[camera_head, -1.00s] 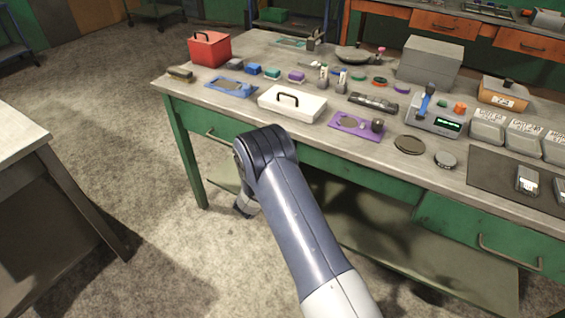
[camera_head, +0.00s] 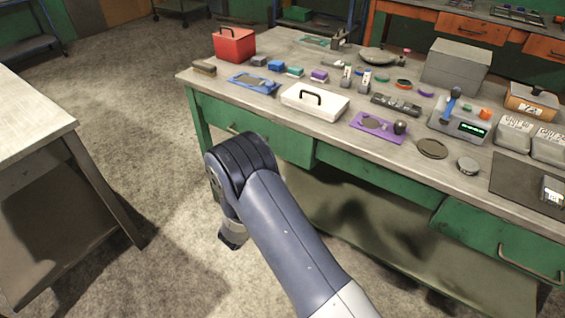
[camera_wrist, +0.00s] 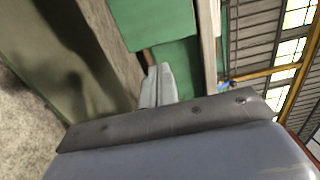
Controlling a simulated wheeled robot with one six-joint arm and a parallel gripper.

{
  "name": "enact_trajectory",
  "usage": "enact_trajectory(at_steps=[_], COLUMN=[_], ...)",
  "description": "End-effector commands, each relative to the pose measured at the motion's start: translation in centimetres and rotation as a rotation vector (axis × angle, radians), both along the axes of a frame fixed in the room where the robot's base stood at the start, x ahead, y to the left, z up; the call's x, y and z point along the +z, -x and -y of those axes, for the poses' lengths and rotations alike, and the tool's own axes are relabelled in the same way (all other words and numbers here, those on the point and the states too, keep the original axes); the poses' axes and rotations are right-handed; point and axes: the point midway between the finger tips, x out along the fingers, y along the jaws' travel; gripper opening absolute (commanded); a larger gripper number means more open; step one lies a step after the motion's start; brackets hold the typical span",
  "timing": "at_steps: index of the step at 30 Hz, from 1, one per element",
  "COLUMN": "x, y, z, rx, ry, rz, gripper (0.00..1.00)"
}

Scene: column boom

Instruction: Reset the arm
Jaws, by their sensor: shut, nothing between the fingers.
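My arm reaches forward from the bottom of the head view and bends down in front of the workbench (camera_head: 318,165). My gripper is mostly hidden behind the arm there; a dark part of the wrist end shows below the bend. In the wrist view my gripper (camera_wrist: 158,86) shows as two pale grey fingers lying together, with nothing between them. The green bench front (camera_wrist: 150,22) is beyond the fingers.
The bench top holds a red box (camera_head: 234,44), a white case with a handle (camera_head: 314,103), a purple tray (camera_head: 376,128) and several small items. Another table (camera_head: 32,120) stands at left. Open floor lies between it and the bench.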

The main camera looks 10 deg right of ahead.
Motion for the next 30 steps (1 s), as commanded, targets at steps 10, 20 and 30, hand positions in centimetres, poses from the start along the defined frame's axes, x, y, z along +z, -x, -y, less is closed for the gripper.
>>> enact_trajectory(at_steps=[10,20,30], x=[0.0,0.0,0.0], y=[0.1,-2.7,-7.6], z=[-0.1,2.5,6.7], rx=[-0.001,-0.005,-0.003], ry=[0.000,0.000,-0.002], rz=[0.000,0.000,0.001], gripper=[0.00,0.00,0.00])
